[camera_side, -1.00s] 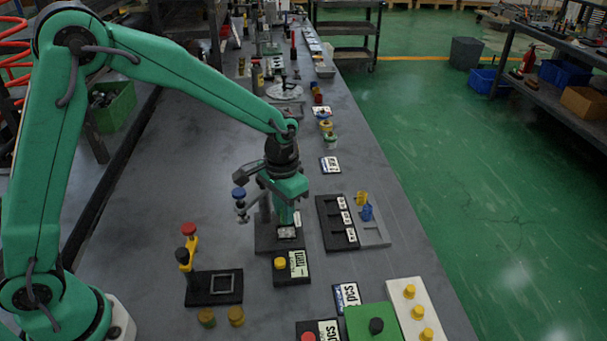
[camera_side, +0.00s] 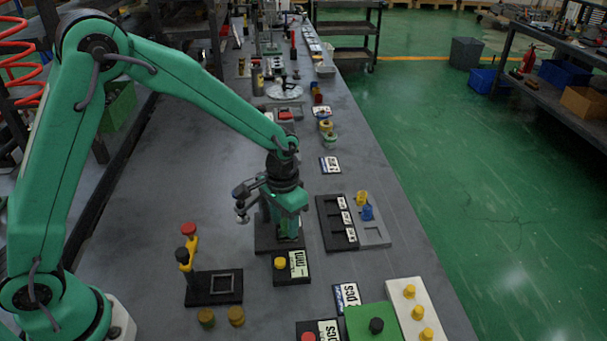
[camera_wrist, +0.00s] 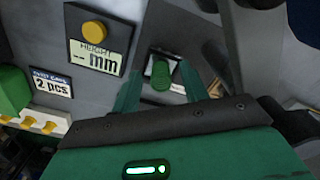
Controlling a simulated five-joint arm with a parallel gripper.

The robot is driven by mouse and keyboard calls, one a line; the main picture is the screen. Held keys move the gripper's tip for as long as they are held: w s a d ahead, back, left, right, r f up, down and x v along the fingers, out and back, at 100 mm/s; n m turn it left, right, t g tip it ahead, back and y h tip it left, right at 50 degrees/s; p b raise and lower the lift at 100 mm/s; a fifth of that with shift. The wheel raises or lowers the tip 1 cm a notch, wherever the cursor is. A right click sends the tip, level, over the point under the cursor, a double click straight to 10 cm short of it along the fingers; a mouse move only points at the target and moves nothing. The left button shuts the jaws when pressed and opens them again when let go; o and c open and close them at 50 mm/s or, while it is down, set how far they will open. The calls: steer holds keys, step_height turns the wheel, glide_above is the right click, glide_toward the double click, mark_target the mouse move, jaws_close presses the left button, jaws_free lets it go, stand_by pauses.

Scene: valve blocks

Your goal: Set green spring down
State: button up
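The green spring (camera_wrist: 161,75) stands upright between my fingers in the wrist view, with a visible gap on each side. It is over the metal platform of the height gauge and appears to rest on it. My gripper (camera_wrist: 162,82) is open around the spring and not visibly touching it. In the side view, my gripper (camera_side: 288,228) is low over the gauge's dark base (camera_side: 264,242), and the spring is mostly hidden by the fingers there.
The height display (camera_side: 291,266) with a yellow button lies in front of the gauge. A black slotted tray (camera_side: 325,232) is to the right. A dark base with a square frame (camera_side: 213,288) is at the front left. The gauge's post stands close behind my gripper.

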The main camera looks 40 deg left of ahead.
mark_target(284, 222)
step_height(284, 222, up, 12)
steer(key=shift+r, duration=0.15)
stand_by(0.8)
stand_by(0.5)
steer(key=s+a+r+n+t, duration=0.1)
steer(key=s+a+r, duration=0.3)
steer(key=s, duration=0.6)
steer(key=s+a+r+n+t, duration=0.1)
steer(key=s+a+r+t, duration=0.3)
steer(key=s+a, duration=0.3)
steer(key=s, duration=0.3)
steer(key=shift+s+r+t, duration=0.3)
steer(key=shift+r, duration=0.05)
